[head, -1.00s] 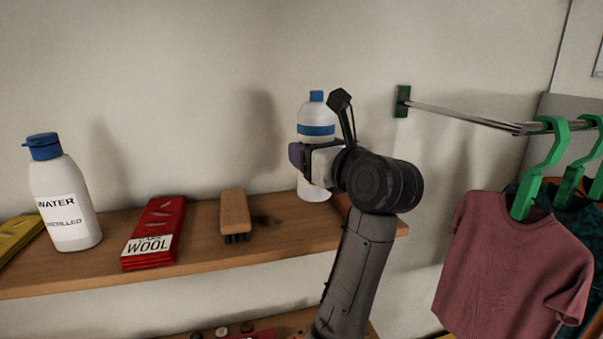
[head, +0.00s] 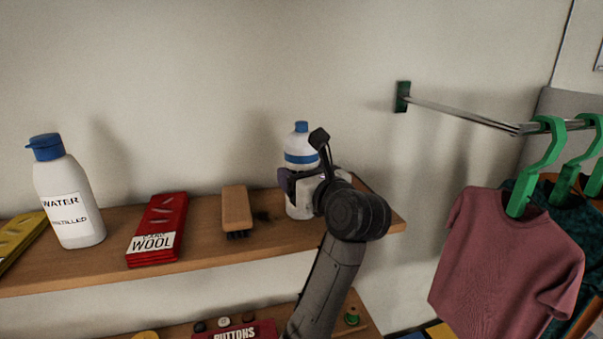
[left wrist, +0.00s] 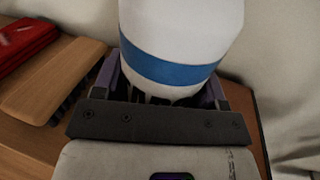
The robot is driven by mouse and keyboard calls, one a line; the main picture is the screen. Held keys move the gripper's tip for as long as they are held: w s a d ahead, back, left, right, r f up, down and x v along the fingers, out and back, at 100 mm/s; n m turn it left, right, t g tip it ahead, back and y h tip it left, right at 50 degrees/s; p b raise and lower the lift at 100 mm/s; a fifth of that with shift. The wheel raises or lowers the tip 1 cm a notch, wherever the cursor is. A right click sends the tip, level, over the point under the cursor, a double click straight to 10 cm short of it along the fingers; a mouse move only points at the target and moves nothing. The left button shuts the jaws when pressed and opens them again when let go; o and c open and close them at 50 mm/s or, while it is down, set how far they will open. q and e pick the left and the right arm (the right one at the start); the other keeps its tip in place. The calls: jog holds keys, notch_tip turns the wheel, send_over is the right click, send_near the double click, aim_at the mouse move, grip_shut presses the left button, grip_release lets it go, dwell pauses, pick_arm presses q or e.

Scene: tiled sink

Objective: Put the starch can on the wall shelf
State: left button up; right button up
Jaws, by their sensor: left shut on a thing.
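The starch can (head: 301,158) is white with a blue band and a blue cap. It stands upright at the right part of the wooden wall shelf (head: 180,255), right of the brush; its base looks at or very near the shelf top. My left gripper (head: 300,183) is shut around its body from the front and right, hiding part of it. In the left wrist view the can (left wrist: 185,35) sits between the two fingers (left wrist: 172,85). My right gripper is not in view.
A wooden brush (head: 236,208), a red wool packet (head: 157,230), a water bottle (head: 68,200) and a yellow packet (head: 18,238) stand or lie leftward on the shelf. A metal rail (head: 460,113) with hanging clothes (head: 505,250) is at right. A lower shelf holds buttons (head: 245,330).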

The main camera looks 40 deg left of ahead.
pick_arm(q)
jog(key=shift+f, duration=0.1)
jog(key=o, duration=1.2)
jog(key=shift+r, duration=0.2)
jog(key=b+v, duration=0.4)
jog(key=v, duration=0.8)
jog(key=shift+f, duration=0.1)
